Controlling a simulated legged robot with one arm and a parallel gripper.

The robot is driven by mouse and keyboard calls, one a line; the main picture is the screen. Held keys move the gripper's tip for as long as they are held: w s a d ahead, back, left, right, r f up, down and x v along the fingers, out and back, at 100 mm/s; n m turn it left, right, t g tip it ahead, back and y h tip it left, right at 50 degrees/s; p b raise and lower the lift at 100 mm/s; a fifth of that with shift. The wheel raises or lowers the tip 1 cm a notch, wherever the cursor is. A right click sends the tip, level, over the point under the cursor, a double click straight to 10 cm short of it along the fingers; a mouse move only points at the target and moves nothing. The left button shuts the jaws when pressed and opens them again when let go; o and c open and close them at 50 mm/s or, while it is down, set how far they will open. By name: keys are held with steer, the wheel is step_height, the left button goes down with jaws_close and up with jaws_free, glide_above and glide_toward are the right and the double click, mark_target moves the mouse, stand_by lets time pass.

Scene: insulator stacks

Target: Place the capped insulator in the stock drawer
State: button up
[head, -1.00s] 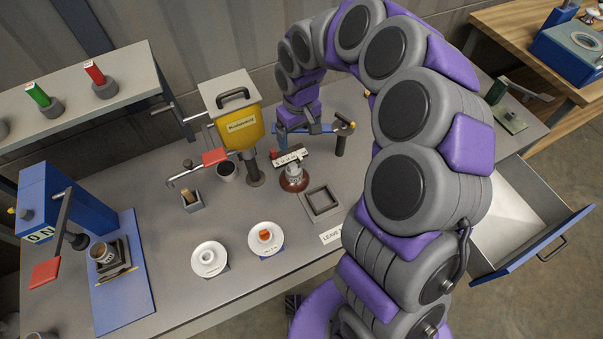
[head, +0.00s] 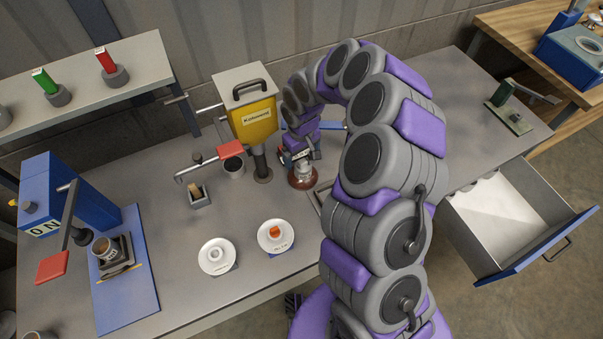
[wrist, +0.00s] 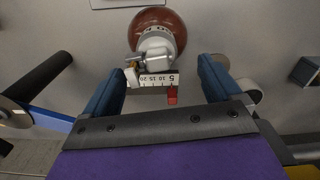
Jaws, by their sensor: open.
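The capped insulator (head: 303,177) stands upright on the grey bench, with a brown disc base and a grey metal cap. In the wrist view the insulator (wrist: 158,35) is just beyond my gripper (wrist: 163,85), whose two blue fingers are spread apart. A white scale with a red end lies between the fingers, in front of the cap. No finger is seen touching the insulator. In the head view my arm hides much of my gripper. The stock drawer (head: 578,235) is pulled open at the right, with a blue front and a pale, apparently empty inside.
A yellow dispenser (head: 250,122) with a red lever stands close left of the insulator. Two white dishes (head: 217,256) sit near the front edge. A blue press (head: 75,217) stands at the left. A green lever tool (head: 510,105) is at the right rear.

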mark_target(303, 161)
steer(key=shift+d+f, duration=0.2)
steer(key=shift+f, duration=0.1)
step_height(303, 161, down, 5)
steer(key=shift+d+r+b, duration=0.15)
steer(key=shift+b, duration=0.25)
steer(key=shift+f, duration=0.4)
steer(key=shift+a, duration=0.25)
steer(key=shift+c, duration=0.2)
steer(key=shift+d, duration=0.2)
steer(key=c, duration=0.5)
jaws_close()
